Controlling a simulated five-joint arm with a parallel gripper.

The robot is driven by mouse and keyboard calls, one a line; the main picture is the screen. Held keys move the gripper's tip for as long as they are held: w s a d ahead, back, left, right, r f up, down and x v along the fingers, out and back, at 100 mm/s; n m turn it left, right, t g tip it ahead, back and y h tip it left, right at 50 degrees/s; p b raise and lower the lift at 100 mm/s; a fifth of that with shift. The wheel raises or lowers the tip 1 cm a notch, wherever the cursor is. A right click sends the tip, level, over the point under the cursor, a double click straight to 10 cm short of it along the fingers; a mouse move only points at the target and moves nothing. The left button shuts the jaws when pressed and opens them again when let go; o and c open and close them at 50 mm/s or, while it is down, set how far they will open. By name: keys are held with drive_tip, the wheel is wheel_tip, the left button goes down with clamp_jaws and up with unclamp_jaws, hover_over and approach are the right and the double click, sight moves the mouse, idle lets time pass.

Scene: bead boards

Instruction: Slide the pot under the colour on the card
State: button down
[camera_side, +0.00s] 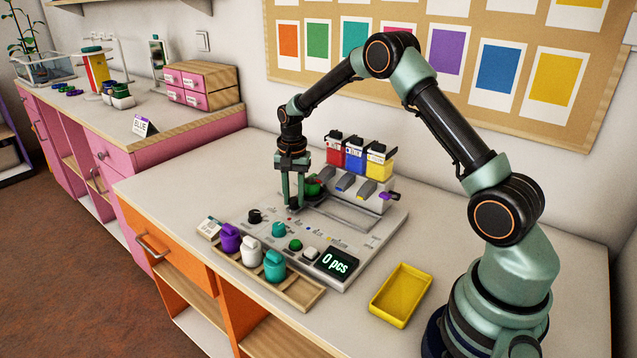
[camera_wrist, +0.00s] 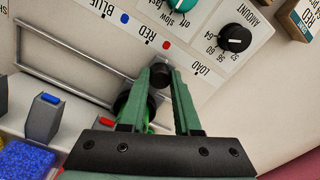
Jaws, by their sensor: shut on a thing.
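The card (camera_side: 143,126) stands on the pink bench at the left and reads BLUE. The green pot (camera_side: 313,186) sits on the rails at the load end of the bead machine, partly hidden by my gripper (camera_side: 291,203). In the wrist view my gripper (camera_wrist: 160,75) is shut on the pot's black knob (camera_wrist: 158,78). The pot (camera_wrist: 134,103) is near the RED mark, on its LOAD side. The red (camera_side: 335,153), blue (camera_side: 355,158) and yellow (camera_side: 378,163) hoppers stand in a row behind the rails.
The rails (camera_wrist: 60,78) run clear past the BLUE mark. A panel with knobs (camera_side: 279,229) and a display (camera_side: 337,263) reading 0 pcs lies in front. A wooden tray (camera_side: 305,293) holds purple, white and teal jars. A yellow tray (camera_side: 401,295) sits at the right.

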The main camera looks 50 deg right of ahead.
drive_tip(key=shift+s+d, duration=0.15)
drive_tip(key=shift+s, duration=1.5)
drive_tip(key=c, duration=0.6)
unclamp_jaws()
wheel_tip(320, 180, up, 12)
drive_tip(key=shift+s+r, duration=0.15)
drive_tip(key=shift+r, duration=0.05)
